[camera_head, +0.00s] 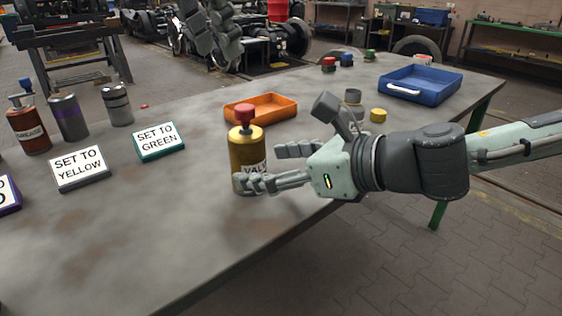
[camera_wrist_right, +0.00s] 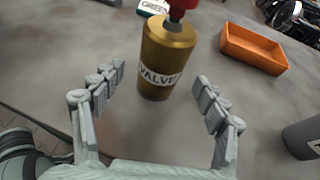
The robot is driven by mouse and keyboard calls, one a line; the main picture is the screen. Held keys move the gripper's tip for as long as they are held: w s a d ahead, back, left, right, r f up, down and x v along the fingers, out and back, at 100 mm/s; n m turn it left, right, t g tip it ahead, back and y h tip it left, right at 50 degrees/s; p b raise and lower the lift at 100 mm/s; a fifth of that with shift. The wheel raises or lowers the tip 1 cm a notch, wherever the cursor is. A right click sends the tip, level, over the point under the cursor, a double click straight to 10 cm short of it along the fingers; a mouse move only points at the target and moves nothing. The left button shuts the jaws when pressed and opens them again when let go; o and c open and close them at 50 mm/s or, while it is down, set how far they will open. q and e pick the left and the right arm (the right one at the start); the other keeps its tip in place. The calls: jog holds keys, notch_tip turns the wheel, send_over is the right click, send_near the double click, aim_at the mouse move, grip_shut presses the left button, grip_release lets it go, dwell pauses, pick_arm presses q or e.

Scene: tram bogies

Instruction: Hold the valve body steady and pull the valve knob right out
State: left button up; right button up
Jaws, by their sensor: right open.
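The valve body (camera_head: 246,150) is a gold cylinder with a white VALVE label, upright on the table. It also shows in the right wrist view (camera_wrist_right: 165,52). The red valve knob (camera_head: 245,113) sits on its top; the wrist view cuts off the knob's upper part (camera_wrist_right: 182,8). My right gripper (camera_head: 262,166) is open and comes from the right at the height of the body's lower half. In the wrist view its fingers point to either side of the body, with visible gaps. My left gripper (camera_head: 208,36) is raised at the top, far from the valve; its jaw state is unclear.
An orange tray (camera_head: 233,120) lies behind the valve, a blue tray (camera_head: 452,89) at the far right. Signs (camera_head: 158,154) and several cylinders (camera_head: 68,118) stand at left. A small yellow part (camera_head: 378,116) lies beyond my right wrist. The table's front left is clear.

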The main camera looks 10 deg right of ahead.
aim_at(244, 106)
jog(key=x, duration=0.5)
jog(key=c, duration=1.4)
pick_arm(q)
jog(key=shift+o, duration=1.4)
pick_arm(e)
jog(key=shift+o, duration=0.2)
pick_arm(q)
jog(key=shift+o, duration=0.5)
jog(key=shift+w+d+r, duration=0.2)
jog(key=shift+r, duration=0.05)
jog(key=shift+m+g+y, duration=0.3)
jog(key=shift+g+y, duration=0.4)
jog(key=shift+y, duration=0.1)
jog(key=f, duration=0.3)
jog(key=w+d+f, duration=0.1)
jog(key=f, duration=0.2)
jog(key=w+d+f, duration=0.1)
jog(key=f, duration=0.2)
jog(key=shift+w+d+f, duration=0.15)
jog(key=shift+d+f, duration=0.1)
jog(key=shift+f, duration=0.1)
jog(key=shift+c, duration=0.2)
